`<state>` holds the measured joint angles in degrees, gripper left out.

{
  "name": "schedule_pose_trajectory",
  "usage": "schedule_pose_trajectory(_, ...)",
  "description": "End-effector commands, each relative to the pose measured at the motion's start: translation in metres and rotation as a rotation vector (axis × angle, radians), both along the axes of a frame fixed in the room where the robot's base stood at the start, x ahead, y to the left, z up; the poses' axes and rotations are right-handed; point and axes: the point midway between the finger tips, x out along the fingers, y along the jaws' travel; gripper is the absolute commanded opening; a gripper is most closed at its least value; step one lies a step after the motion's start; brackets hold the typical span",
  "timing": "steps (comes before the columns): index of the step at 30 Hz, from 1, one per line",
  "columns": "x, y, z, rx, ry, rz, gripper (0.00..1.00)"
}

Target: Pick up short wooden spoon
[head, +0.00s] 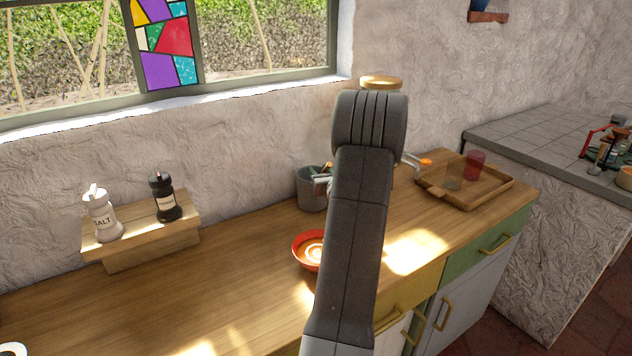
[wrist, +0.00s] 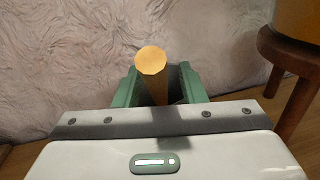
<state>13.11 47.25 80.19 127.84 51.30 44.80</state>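In the wrist view a pale wooden handle with a rounded, faceted end, likely the short wooden spoon (wrist: 151,61), points up toward the camera. It stands between the two green fingers of my gripper (wrist: 158,72). The fingers are apart, with a dark gap between the handle and the right finger. The handle's lower part is hidden by the gripper body. In the head view my arm hides most of the gripper and the spoon. A grey pot (head: 309,190) with utensil parts at its rim shows just left of the arm.
A red bowl (head: 307,251) sits on the wooden counter left of my arm. A wooden tray (head: 488,194) with two glasses is at right. Salt (head: 103,217) and pepper (head: 164,198) shakers stand on a small riser. A wooden stand (wrist: 291,52) is close right of the gripper.

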Motion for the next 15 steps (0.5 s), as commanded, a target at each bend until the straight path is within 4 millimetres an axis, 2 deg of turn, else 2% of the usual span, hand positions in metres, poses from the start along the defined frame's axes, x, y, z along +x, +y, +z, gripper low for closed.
schedule_pose_trajectory(5,0.0003,-0.0001,-0.0001,0.0,0.0,0.0,0.37)
schedule_pose_trajectory(11,0.0,-0.0001,-0.0001,0.0,0.0,0.0,0.0)
schedule_pose_trajectory(15,0.0,-0.0001,0.0001,0.0,0.0,0.0,0.0)
